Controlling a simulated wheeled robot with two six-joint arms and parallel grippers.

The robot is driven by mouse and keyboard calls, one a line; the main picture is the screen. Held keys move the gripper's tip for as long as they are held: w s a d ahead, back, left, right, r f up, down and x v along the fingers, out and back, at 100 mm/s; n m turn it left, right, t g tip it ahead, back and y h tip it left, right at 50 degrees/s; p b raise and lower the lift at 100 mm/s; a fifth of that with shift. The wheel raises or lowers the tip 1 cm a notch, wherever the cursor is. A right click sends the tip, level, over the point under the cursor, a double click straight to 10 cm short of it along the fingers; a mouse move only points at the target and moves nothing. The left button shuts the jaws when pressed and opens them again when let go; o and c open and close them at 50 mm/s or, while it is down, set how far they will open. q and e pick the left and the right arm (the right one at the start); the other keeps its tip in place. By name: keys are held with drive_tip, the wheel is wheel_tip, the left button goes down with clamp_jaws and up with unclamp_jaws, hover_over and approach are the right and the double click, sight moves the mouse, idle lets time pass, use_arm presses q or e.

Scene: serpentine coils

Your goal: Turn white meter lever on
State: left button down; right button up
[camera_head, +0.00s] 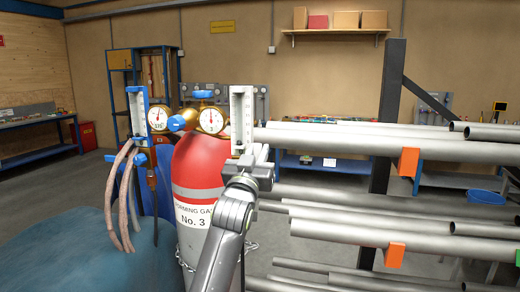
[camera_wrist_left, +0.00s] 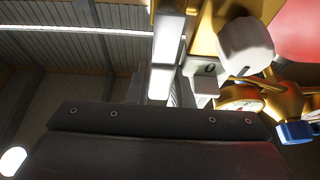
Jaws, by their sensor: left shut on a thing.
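The white meter (camera_head: 242,112), a tall upright column with a scale, stands beside the round gauge (camera_head: 211,120) of the red cylinder (camera_head: 200,165). My left gripper (camera_head: 246,170) is at the foot of this meter, shut, with its jaws at the lever there. The lever itself is hidden by the gripper in the head view. In the left wrist view the dark gripper body (camera_wrist_left: 160,150) fills the bottom. Above it show a pale meter column (camera_wrist_left: 166,55), a white round knob (camera_wrist_left: 245,45) and a white piece marked 0 (camera_wrist_left: 208,70). My right gripper is not in view.
A second meter (camera_head: 137,112) with blue parts and hoses (camera_head: 115,200) stands to the left. Blue knobs (camera_head: 177,122) stick out by the gauges. Long metal pipes on a rack (camera_head: 400,150) lie close on the right of my arm. A chain hangs by the cylinder.

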use_arm(q)
drive_tip(key=shift+f, duration=0.2)
drive_tip(key=c, duration=1.6)
unclamp_jaws()
drive_tip(key=shift+o, duration=1.1)
drive_tip(key=shift+d, duration=0.1)
drive_tip(key=shift+o, duration=0.5)
drive_tip(key=shift+d+r, duration=0.1)
drive_tip(key=shift+d, duration=0.15)
drive_tip(key=shift+a, duration=0.1)
drive_tip(key=shift+r, duration=0.1)
drive_tip(key=shift+a, duration=0.1)
